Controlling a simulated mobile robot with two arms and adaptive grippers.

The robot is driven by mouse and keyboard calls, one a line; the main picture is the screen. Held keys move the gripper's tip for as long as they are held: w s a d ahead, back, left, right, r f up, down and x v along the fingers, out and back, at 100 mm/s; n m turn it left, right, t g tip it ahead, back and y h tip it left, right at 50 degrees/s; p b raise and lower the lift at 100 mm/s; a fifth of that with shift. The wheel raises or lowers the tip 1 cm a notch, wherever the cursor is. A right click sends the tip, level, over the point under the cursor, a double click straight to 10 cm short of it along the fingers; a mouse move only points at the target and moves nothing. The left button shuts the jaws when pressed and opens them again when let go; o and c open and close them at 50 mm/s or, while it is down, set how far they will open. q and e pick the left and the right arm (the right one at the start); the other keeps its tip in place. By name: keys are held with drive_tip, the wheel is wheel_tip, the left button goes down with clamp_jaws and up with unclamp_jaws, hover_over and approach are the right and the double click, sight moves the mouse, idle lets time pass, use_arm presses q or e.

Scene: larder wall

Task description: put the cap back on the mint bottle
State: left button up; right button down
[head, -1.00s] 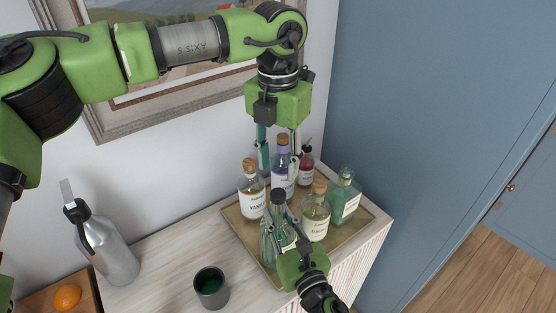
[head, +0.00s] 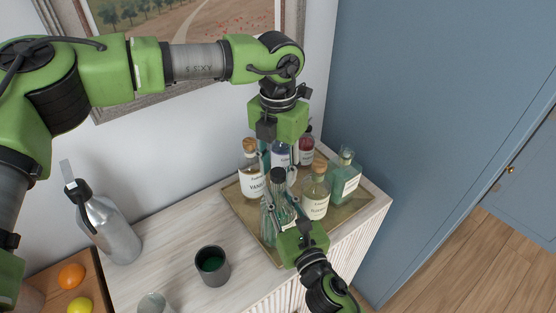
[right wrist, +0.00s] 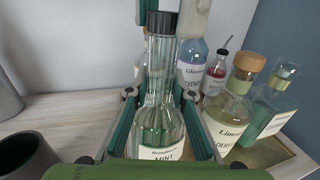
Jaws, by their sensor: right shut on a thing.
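The mint bottle (head: 275,222) is clear ribbed glass and stands upright at the tray's front; its "MINT" label (right wrist: 166,153) shows in the right wrist view. A black cap (head: 278,174) is on top of its neck, and it also shows in the right wrist view (right wrist: 162,23). I cannot tell how tightly it sits. My right gripper (head: 284,212) is shut on the mint bottle from the front. My left gripper (head: 278,167) points down from above, its fingers apart, near the cap; I cannot tell whether they touch it.
Other bottles crowd the tray (head: 247,221): vanilla (head: 252,184), a lavender-blue one (head: 281,154), a red one (head: 306,147), a yellowish one (head: 316,197) and a green one (head: 345,180). A dark cup (head: 212,267) and metal bottle (head: 103,226) stand left.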

use_arm(q)
clamp_jaws()
drive_tip(key=shift+m, duration=1.1)
drive_tip(key=shift+o, duration=0.7)
unclamp_jaws()
drive_tip(key=shift+r, duration=0.15)
wheel_tip(320, 180, up, 12)
